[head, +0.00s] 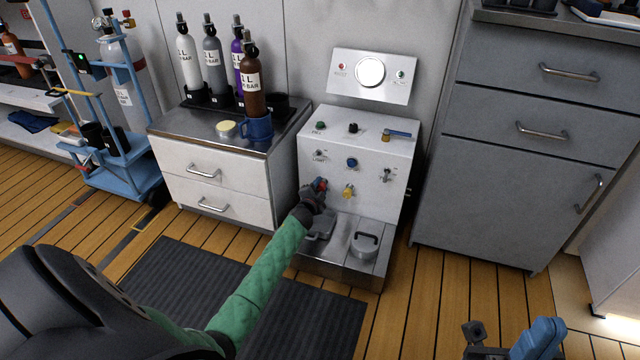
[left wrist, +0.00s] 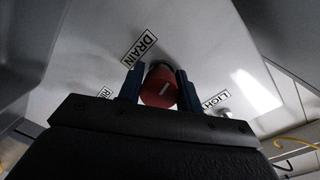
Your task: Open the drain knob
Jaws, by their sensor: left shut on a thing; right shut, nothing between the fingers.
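The fill panel (head: 385,150) is a white box with several knobs on its front. In the head view my left gripper (head: 319,186) is at the panel's lower left front and covers most of the knob. My right gripper (head: 546,328) is shut and empty at the lower right, away from the panel.
A blue knob (head: 351,162) and a yellow knob (head: 348,191) are close to the right of my left gripper. A metal ledge (head: 338,265) juts out below. A white cabinet (head: 225,175) with bottles and a blue mug (head: 257,129) stands left; a grey cabinet (head: 490,190) stands right.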

